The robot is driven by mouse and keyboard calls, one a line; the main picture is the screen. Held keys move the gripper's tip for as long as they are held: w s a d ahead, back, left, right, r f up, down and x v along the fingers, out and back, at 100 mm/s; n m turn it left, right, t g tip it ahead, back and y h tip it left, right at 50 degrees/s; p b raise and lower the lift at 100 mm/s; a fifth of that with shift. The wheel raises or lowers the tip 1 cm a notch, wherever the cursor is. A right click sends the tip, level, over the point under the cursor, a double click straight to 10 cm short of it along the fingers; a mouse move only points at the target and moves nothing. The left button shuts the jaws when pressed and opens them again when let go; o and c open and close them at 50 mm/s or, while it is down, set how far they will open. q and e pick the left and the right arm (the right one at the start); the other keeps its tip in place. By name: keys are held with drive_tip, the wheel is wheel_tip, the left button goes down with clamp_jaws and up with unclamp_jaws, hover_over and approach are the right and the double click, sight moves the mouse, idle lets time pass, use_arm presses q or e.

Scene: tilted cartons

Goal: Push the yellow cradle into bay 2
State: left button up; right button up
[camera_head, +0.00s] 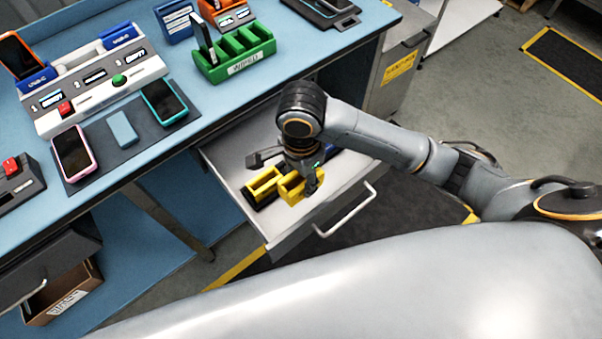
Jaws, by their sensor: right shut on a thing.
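My right gripper (303,177) reaches down into the open drawer (228,158) and is shut on a yellow cradle (292,190). A second yellow piece (262,186) lies beside it in the drawer. The gripper hides part of the held cradle. The grey-white dock (98,100) stands on the blue table, with numbered bays. A blue cradle with an orange phone (17,55) sits at its left end, and another blue cradle (122,36) at its right end. The middle bay 2 (90,62) between them looks empty. My left gripper is not in view.
A pink phone (72,152), a light-blue block (122,129) and a teal phone (164,101) lie on a dark mat before the dock. A green rack (237,57) stands right of it. The table's front edge is above the drawer.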

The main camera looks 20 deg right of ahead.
drive_tip(key=shift+r+p, duration=1.15)
drive_tip(key=shift+p, duration=0.75)
